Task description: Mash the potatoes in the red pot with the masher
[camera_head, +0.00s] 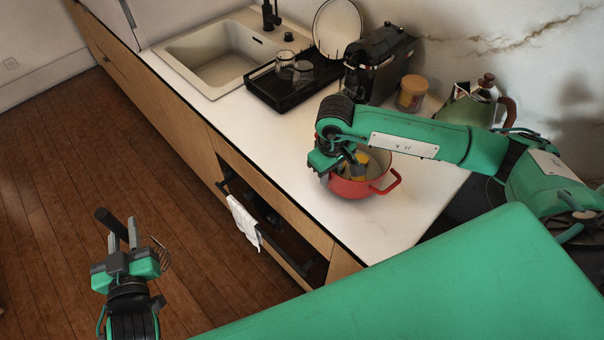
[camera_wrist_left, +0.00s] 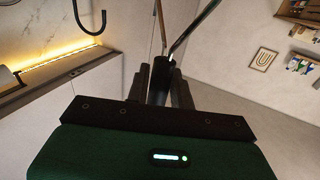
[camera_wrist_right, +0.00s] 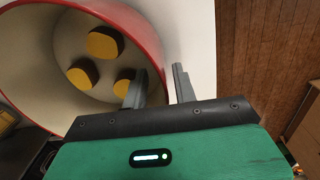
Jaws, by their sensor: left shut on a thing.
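The red pot (camera_head: 352,188) stands on the white counter, partly covered by my right arm. Yellow potato pieces (camera_head: 361,158) lie inside it; the right wrist view shows three pieces (camera_wrist_right: 102,43) apart on the pot's floor. My right gripper (camera_wrist_right: 160,78) is open at the pot (camera_wrist_right: 150,38), one finger inside the rim and one outside. My left gripper (camera_head: 123,232) is shut on the masher (camera_head: 105,219), away from the counter over the floor. Its dark handle (camera_wrist_left: 160,80) stands between the fingers in the left wrist view, with metal rods running up from it.
A kettle (camera_head: 468,105), a jar (camera_head: 412,93) and a coffee machine (camera_head: 378,62) stand behind the pot. A drying tray (camera_head: 273,91) with glasses is beside the sink (camera_head: 215,72). A towel (camera_head: 243,221) hangs on an open drawer front. Counter left of the pot is clear.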

